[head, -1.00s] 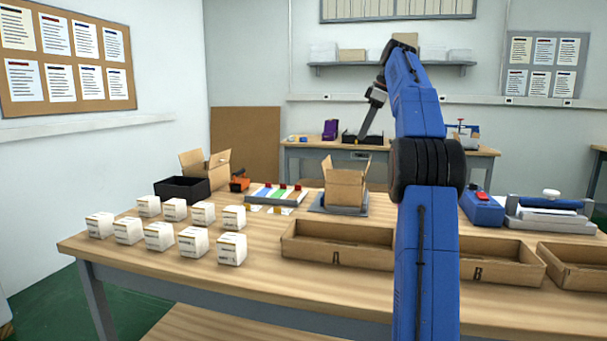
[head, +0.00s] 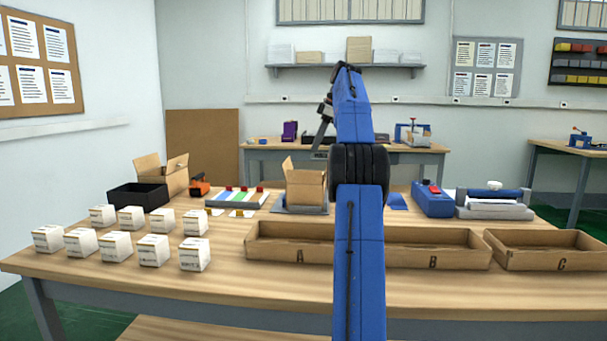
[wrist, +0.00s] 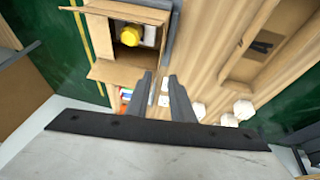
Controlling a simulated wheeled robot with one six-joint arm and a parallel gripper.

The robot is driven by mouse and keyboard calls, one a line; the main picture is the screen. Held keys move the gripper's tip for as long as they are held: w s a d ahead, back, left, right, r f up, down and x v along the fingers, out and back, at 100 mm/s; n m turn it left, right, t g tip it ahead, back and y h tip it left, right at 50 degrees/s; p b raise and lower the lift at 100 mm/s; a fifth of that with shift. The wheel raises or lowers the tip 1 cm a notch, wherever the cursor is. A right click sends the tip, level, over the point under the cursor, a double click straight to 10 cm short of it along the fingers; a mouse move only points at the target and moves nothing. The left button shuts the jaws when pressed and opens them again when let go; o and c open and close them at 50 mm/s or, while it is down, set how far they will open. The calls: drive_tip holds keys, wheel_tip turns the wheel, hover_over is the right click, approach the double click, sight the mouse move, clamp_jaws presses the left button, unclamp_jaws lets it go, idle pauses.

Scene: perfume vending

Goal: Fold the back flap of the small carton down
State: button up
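The small carton (head: 305,189) is a brown box standing on a grey plate near the table's back, partly behind my arm. At least its left flap stands up in the head view. In the wrist view the carton (wrist: 112,55) is open at the top, with flaps spread outward and a yellow round-topped thing (wrist: 130,35) inside. My gripper (wrist: 160,76) has its two dark fingers apart, with nothing between them. The fingertips are by the carton's lower right corner in that view; contact cannot be told. In the head view the fingertips are small and unclear above the carton.
Trays A (head: 288,257), B (head: 440,260) and C (head: 560,263) line the front. Several white boxes (head: 153,250) stand at left. A black bin (head: 138,196), another open carton (head: 165,178) and a colour-striped holder (head: 236,200) lie behind. A blue device (head: 432,203) stands right.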

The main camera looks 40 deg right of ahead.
sight(304, 172)
drive_tip(key=x, duration=1.3)
drive_tip(key=shift+d, duration=0.1)
clamp_jaws()
